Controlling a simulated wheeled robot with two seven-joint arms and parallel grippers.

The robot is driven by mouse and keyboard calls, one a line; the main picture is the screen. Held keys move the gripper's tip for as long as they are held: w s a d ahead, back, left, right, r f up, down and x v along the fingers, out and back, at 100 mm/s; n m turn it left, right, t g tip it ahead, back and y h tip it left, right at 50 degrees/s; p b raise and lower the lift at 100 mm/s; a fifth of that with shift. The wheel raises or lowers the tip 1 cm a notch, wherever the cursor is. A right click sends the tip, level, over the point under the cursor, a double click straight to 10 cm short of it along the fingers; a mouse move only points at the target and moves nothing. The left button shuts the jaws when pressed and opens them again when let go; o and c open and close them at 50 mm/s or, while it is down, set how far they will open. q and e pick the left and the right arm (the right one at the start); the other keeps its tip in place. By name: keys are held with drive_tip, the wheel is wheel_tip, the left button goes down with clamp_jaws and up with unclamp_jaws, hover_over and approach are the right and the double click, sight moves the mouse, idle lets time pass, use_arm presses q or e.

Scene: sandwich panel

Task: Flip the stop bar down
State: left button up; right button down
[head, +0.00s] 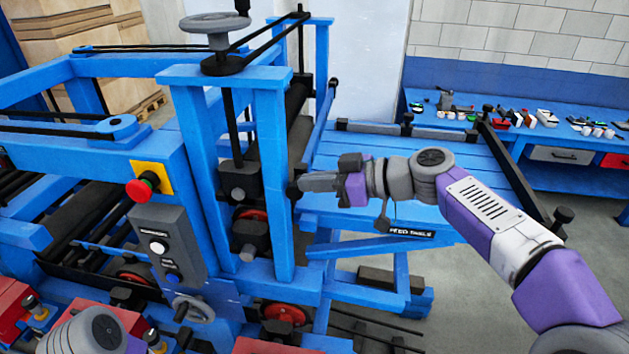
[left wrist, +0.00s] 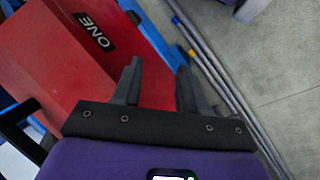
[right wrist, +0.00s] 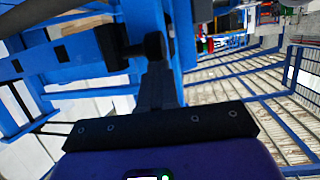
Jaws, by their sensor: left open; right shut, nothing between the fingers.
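A slim blue bar (head: 320,122) with a black end stands raised and slanted at the near left side of the feed table; it may be the stop bar, but I cannot tell for sure. My right gripper (head: 300,185) is shut and empty beside the machine's blue upright, at the bar's lower end. In the right wrist view its closed fingers (right wrist: 156,62) are close to a dark block (right wrist: 111,46); I cannot tell whether they touch. My left gripper (left wrist: 160,78) is open and empty above a red box (left wrist: 100,50) marked "ONE".
The blue feed table (head: 440,165) has a bare slatted top and black side rails. The machine frame (head: 270,170) stands left of my right gripper, with a red stop button (head: 139,189) on it. Thin rods (left wrist: 215,70) lie beside the red box. A cluttered workbench (head: 560,140) is at the back right.

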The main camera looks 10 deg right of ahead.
drive_tip(key=shift+f, duration=0.1)
wheel_tip(320, 180, down, 8)
drive_tip(key=b, duration=1)
drive_tip(key=shift+b, duration=0.3)
drive_tip(key=r+p+v, duration=0.1)
drive_tip(key=r+v, duration=0.1)
drive_tip(key=v, duration=1.1)
drive_tip(key=shift+w+a+r, duration=0.15)
drive_tip(key=shift+a+r, duration=0.2)
